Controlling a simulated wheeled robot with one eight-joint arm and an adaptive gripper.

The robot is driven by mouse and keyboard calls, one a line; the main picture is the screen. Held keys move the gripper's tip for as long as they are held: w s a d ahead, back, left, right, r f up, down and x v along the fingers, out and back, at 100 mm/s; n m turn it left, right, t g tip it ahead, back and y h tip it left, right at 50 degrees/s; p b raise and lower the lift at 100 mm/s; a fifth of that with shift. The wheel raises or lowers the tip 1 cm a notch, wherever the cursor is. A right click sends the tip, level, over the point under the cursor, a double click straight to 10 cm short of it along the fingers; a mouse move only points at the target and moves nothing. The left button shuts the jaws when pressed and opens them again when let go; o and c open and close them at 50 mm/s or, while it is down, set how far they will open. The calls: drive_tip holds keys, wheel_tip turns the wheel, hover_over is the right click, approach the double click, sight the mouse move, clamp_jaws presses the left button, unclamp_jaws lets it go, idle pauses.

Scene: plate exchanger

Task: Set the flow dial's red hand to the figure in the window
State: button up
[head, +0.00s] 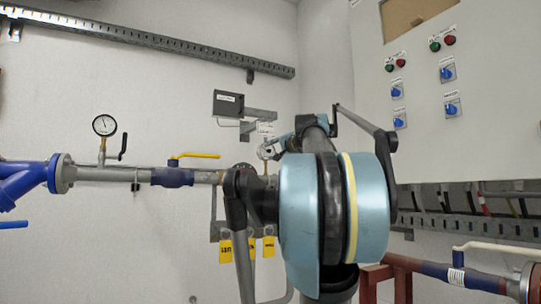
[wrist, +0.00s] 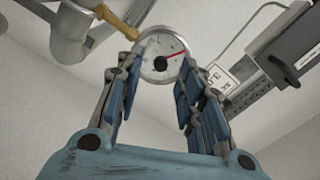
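The flow dial (wrist: 162,55) is a round white face with a dark hub in the wrist view. Its red hand (wrist: 177,54) points right and slightly up in that picture. My gripper (wrist: 160,68) is open, with one blue-padded finger on each side of the dial. I cannot tell whether the fingers touch the rim. A small white plate (wrist: 219,78) beside the dial bears tilted figures, perhaps 3.0, too small to read surely. In the head view my gripper (head: 270,150) is small behind my arm, below the white plate (head: 266,129), and the dial face is hidden.
A dark box (head: 228,103) with a light label is on the wall; it also shows in the wrist view (wrist: 300,48). A pipe with a yellow-handled valve (head: 194,156) and a pressure gauge (head: 104,125) runs left. A switch cabinet (head: 450,130) stands right. Yellow tags (head: 226,250) hang below.

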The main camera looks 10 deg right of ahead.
sight(269, 151)
drive_tip(key=shift+x, duration=1.45)
clamp_jaws()
